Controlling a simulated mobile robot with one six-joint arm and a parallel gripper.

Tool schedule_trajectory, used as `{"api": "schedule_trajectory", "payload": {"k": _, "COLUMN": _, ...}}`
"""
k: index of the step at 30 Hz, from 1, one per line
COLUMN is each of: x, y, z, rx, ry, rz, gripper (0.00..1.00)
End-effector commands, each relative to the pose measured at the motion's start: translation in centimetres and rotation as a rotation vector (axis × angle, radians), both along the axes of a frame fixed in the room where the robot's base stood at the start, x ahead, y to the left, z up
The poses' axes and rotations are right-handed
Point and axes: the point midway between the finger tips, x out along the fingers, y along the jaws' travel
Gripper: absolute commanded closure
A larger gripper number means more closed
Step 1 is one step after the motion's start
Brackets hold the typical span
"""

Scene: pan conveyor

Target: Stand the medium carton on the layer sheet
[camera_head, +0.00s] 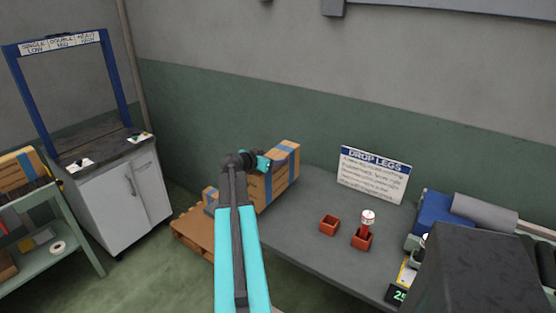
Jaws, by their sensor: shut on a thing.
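A brown carton (282,174) with blue tape bands is at the end of my arm, near the middle of the view. My gripper (263,162), teal at its tip, is shut on this carton at its left side; the fingertips are mostly hidden. The carton appears upright, in front of the green wall, over or beside the left end of the grey table. I cannot tell whether its base touches anything. A wooden pallet (189,232) lies low to the left, with part of a smaller carton (209,193) above it. I cannot make out the layer sheet; my arm hides part of this area.
A white cabinet (125,195) with a blue frame and a green shelf cart (60,232) stand left. Blue-grey equipment (440,212) crowds the right.

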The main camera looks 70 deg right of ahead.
Motion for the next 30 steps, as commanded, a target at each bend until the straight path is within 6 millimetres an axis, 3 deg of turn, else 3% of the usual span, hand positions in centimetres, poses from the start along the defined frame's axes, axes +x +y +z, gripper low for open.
{"api": "schedule_trajectory", "payload": {"k": 6, "x": -0.5, "y": -2.9, "z": 0.1, "rx": -0.003, "ry": 0.001, "rz": 0.000, "gripper": 1.00}}
{"api": "schedule_trajectory", "payload": {"k": 12, "x": -0.8, "y": -4.3, "z": -0.2, "rx": -0.003, "ry": 0.001, "rz": 0.000, "gripper": 1.00}}
{"api": "schedule_trajectory", "payload": {"k": 30, "x": -0.8, "y": -4.4, "z": -0.9, "rx": -0.003, "ry": 0.002, "rz": 0.002, "gripper": 1.00}}
